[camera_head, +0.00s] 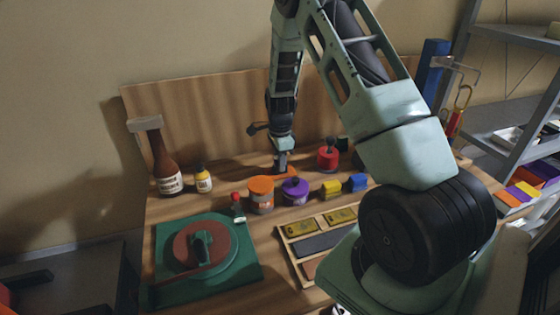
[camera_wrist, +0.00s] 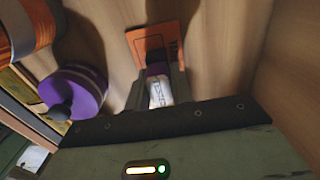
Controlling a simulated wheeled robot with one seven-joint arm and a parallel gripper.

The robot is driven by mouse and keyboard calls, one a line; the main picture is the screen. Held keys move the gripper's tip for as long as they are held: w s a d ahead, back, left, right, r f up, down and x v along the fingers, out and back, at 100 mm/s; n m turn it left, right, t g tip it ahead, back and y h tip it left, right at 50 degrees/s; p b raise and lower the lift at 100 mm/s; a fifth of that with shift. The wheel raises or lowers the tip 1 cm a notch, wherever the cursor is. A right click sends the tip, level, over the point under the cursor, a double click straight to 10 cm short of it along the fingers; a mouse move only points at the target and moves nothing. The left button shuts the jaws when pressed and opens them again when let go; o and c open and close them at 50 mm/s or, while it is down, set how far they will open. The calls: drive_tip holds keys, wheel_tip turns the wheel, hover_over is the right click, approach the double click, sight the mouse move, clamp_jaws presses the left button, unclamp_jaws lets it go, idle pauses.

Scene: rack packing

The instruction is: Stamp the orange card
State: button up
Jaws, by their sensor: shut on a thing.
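The orange card (camera_wrist: 143,36) lies flat on the wooden bench, with dark printing and a thin outlined box on its face. In the head view only a sliver of the card (camera_head: 291,171) shows beside my gripper. My gripper (camera_wrist: 157,82) is pointed down over the card's near edge. It is shut on a small stamp (camera_wrist: 158,93) with a white body and a dark purple end towards the card. I cannot tell whether the stamp touches the card. In the head view my gripper (camera_head: 280,168) hides the stamp.
A purple round pot (camera_head: 295,192) with a dark knob and an orange-lidded tin (camera_head: 261,193) stand close in front. A red pot (camera_head: 327,157) stands to the right. A wooden back panel (camera_head: 190,110) rises behind.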

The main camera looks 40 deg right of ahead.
drive_tip(key=shift+s, duration=0.1)
drive_tip(key=shift+r+p, duration=2.75)
drive_tip(key=shift+r, duration=0.75)
